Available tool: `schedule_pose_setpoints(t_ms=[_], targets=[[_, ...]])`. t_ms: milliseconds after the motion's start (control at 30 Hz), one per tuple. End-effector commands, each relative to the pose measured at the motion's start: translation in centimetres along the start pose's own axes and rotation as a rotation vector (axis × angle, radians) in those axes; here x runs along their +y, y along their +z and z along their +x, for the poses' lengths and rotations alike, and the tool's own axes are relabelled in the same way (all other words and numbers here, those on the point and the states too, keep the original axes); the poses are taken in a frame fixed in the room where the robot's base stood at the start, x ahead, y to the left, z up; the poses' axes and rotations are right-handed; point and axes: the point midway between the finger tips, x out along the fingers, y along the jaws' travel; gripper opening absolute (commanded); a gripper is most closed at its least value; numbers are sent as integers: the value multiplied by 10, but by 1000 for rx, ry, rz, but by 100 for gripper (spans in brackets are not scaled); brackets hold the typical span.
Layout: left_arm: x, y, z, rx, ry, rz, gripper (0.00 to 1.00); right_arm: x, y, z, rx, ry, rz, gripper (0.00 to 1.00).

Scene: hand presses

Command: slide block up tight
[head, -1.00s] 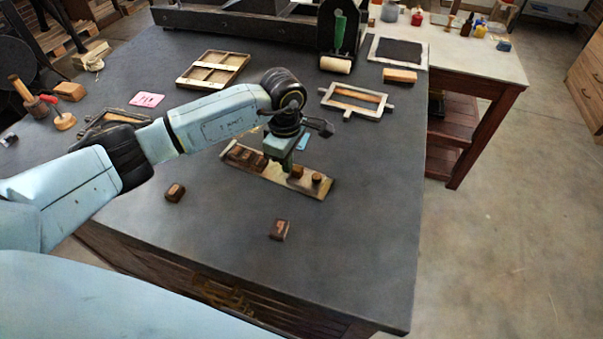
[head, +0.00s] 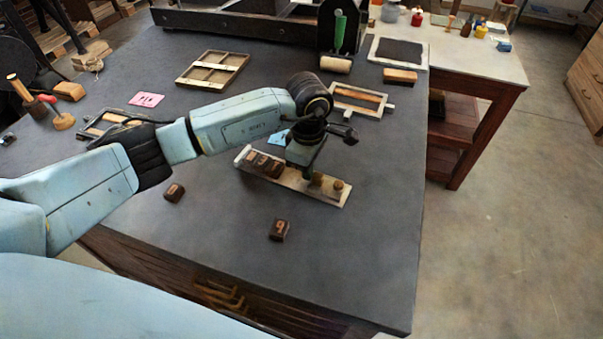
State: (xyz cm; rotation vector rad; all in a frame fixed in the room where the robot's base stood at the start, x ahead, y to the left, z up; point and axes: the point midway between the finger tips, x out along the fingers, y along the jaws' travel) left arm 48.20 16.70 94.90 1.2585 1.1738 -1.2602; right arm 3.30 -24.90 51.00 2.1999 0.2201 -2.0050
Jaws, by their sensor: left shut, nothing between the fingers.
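A pale wooden tray (head: 322,196) lies at an angle on the dark table top, with a raised edge along its far side. Several dark brown blocks (head: 264,165) stand in a row at its left end. Another brown block (head: 316,180) stands in its right part, beside a small round knob (head: 339,186) at the right end. My left gripper (head: 302,173) points down over the middle of the tray, between the row and the right-hand block. It is shut with nothing in it. Its tips are partly hidden, so I cannot tell whether they touch a block.
Two loose brown blocks lie on the table in front, one at the left (head: 174,192) and one marked block (head: 279,229) nearer me. A wooden frame (head: 360,99) lies behind the tray, and a divided tray (head: 212,70) farther back. The front right table top is clear.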

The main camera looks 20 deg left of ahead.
Motion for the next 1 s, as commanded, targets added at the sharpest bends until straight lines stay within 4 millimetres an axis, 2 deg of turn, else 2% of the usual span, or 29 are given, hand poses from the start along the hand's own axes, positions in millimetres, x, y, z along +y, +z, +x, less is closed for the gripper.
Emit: schedule_pose_setpoints(t_ms=[867, 1000], targets=[[0, 3, 1, -1, -1, 1, 1, 0, 0, 0, 0, 0, 0, 36], [0, 3, 1, -1, -1, 1, 19, 0, 0, 0, 0, 0, 0, 36]])
